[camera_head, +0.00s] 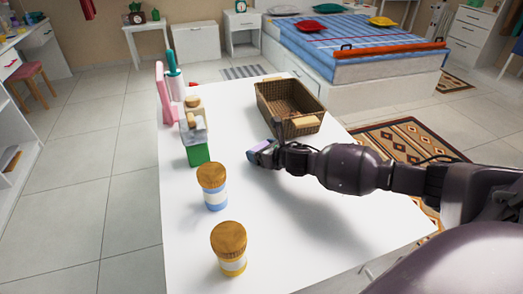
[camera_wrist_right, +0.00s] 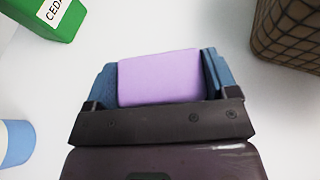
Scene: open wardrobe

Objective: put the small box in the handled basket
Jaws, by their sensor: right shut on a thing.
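The small box (camera_wrist_right: 160,77) is light purple and sits between the blue finger pads of my right gripper (camera_wrist_right: 160,85). In the head view the box (camera_head: 259,146) shows at the tip of the right gripper (camera_head: 264,152), over the white table. Its height above the table is hard to tell. The handled basket (camera_head: 291,103) is brown wicker with light handles and stands just beyond the gripper, toward the back right of the table. In the wrist view the basket (camera_wrist_right: 290,35) shows at the upper right, apart from the box. My left gripper is not in view.
On the white table (camera_head: 300,230) a green box (camera_head: 197,154), two jars with brown lids (camera_head: 212,187) (camera_head: 229,248), and pink and teal items (camera_head: 168,85) line the left side. The table's front middle is clear. A bed (camera_head: 350,50) stands behind.

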